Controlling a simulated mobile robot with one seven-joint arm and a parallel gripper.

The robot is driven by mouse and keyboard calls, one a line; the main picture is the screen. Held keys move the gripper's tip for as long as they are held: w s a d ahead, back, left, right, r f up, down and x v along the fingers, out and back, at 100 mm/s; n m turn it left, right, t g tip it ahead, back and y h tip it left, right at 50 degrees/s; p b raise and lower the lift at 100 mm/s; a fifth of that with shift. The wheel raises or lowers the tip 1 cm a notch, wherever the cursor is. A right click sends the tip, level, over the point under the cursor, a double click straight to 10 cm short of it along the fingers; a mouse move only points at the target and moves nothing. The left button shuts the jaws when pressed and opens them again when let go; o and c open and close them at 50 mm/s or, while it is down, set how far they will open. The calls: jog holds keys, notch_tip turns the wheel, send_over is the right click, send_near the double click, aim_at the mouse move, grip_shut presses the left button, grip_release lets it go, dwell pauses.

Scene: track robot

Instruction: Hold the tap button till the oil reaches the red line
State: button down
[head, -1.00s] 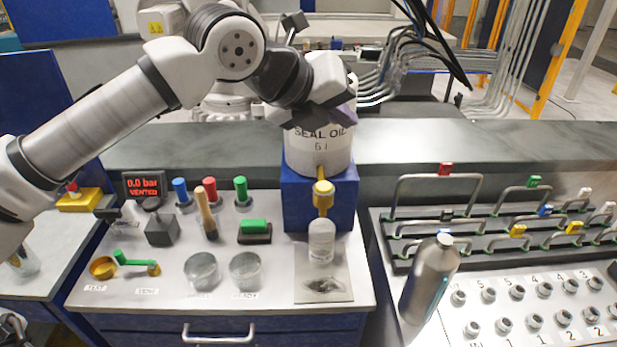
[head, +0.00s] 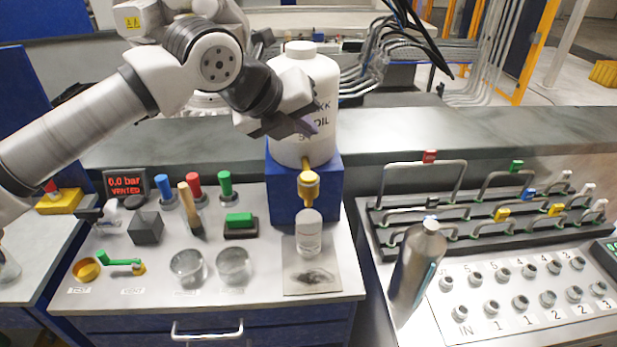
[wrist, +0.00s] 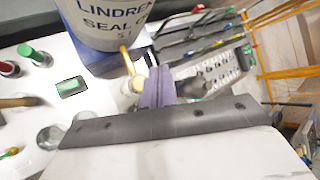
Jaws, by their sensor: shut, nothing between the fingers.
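The white seal oil container (head: 303,85) stands on a blue block (head: 320,190) at the back of the bench. A yellow tap (head: 309,180) sticks out from its lower front. A small pale bottle (head: 308,235) stands upright below the tap on a grey plate (head: 312,277); its oil level and any red line are too small to tell. My gripper (head: 303,128) is shut and empty, in front of the container and above the tap, apart from the tap. In the wrist view its purple fingers (wrist: 158,88) are together, just right of the tap (wrist: 137,82).
Two glass beakers (head: 187,267) stand left of the bottle. A green button block (head: 239,221), several coloured-handled tools (head: 195,185) and a pressure display (head: 126,183) are further left. A metal flask (head: 417,265) and a hose-fitting panel (head: 530,300) stand to the right.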

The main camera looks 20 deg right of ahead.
jog(key=b, duration=0.3)
send_over(304, 179)
notch_tip(304, 179, down, 6)
jog(key=shift+r, duration=0.2)
jog(key=shift+f+b, duration=0.5)
jog(key=shift+b, duration=0.05)
jog(key=shift+f, duration=0.1)
dwell(1.2)
jog(key=shift+f+b, duration=0.35)
jog(key=shift+b, duration=0.4)
jog(key=shift+f+b, duration=0.4)
jog(key=shift+b, duration=0.15)
dwell(0.3)
jog(key=shift+r, duration=0.1)
dwell(1.5)
jog(key=shift+r+p, duration=0.3)
jog(key=shift+r, duration=0.5)
jog(key=shift+r+p, duration=1.25)
jog(key=shift+r, duration=1.25)
